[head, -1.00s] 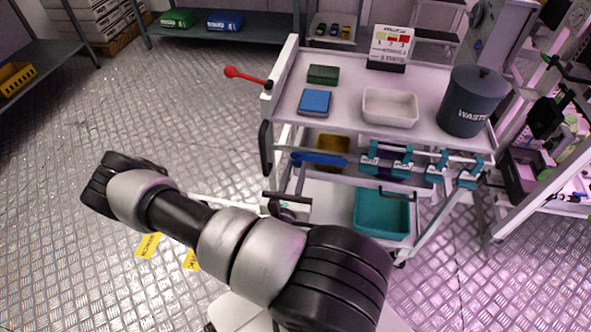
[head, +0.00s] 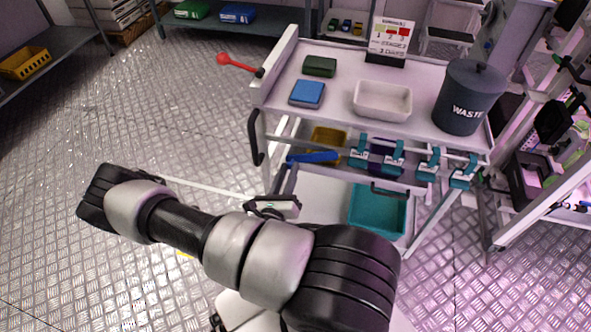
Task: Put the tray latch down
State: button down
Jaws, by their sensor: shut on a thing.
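A long blue bar-shaped piece (head: 316,157), which I take for the tray latch, shows just below the cart's top shelf at its left front. My gripper (head: 289,166) is at the left end of this piece and appears shut on it. Its dark fingers rise from the black-and-white hand (head: 275,206). The exact contact is small and partly hidden. The piece is near level, its right end slightly higher. I cannot tell whether it touches the cart (head: 430,135).
A teal bin (head: 377,210) and a yellow bin (head: 327,138) sit below. Several teal clamps (head: 394,152) line the front rail. The top shelf holds a white tray (head: 382,101), a waste bin (head: 467,98) and a sign (head: 389,38). A red-knobbed lever (head: 236,63) juts left. Left floor is clear.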

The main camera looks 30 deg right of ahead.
jog(key=s+d+f+n+b, duration=0.1)
jog(key=s+d+f+n, duration=0.6)
jog(key=n, duration=0.6)
jog(key=shift+s+d+f, duration=0.2)
jog(key=shift+s+f, duration=0.15)
jog(key=shift+s, duration=0.5)
jog(key=c, duration=1.6)
grip_release()
jog(key=shift+o, duration=0.2)
jog(key=p+v, duration=0.1)
jog(key=v, duration=1.6)
jog(key=shift+a+p, duration=0.25)
jog(key=shift+p, duration=0.05)
jog(key=shift+s, duration=0.1)
